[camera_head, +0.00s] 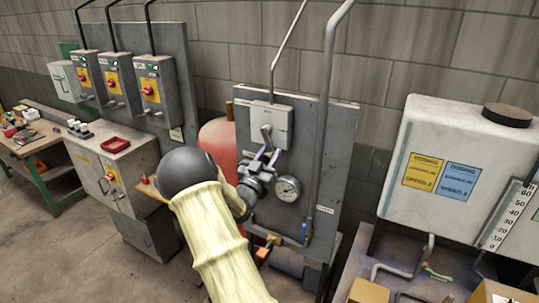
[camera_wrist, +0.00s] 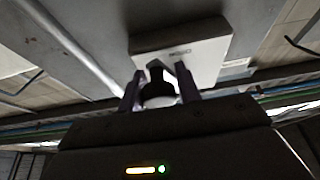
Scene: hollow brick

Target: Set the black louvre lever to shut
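The louvre control is a light grey box (camera_head: 269,123) on an upright grey panel, and it shows as a pale plate in the wrist view (camera_wrist: 205,52). Its dark lever (camera_head: 266,134) hangs on the front of the box, and it looks black in the wrist view (camera_wrist: 156,76). My gripper (camera_head: 266,157) is just below the box. In the wrist view my gripper (camera_wrist: 159,88) has its two fingers apart, one on each side of the lever, with narrow gaps seeming to show. Firm contact is not visible. The lever's lower end is partly hidden between the fingers.
A round gauge (camera_head: 287,188) and a pipe (camera_head: 325,120) are close on the right of my gripper. A red tank (camera_head: 217,140) stands behind the panel's left side. A white dosing tank (camera_head: 455,165) is at right, and switch cabinets (camera_head: 118,85) are at left.

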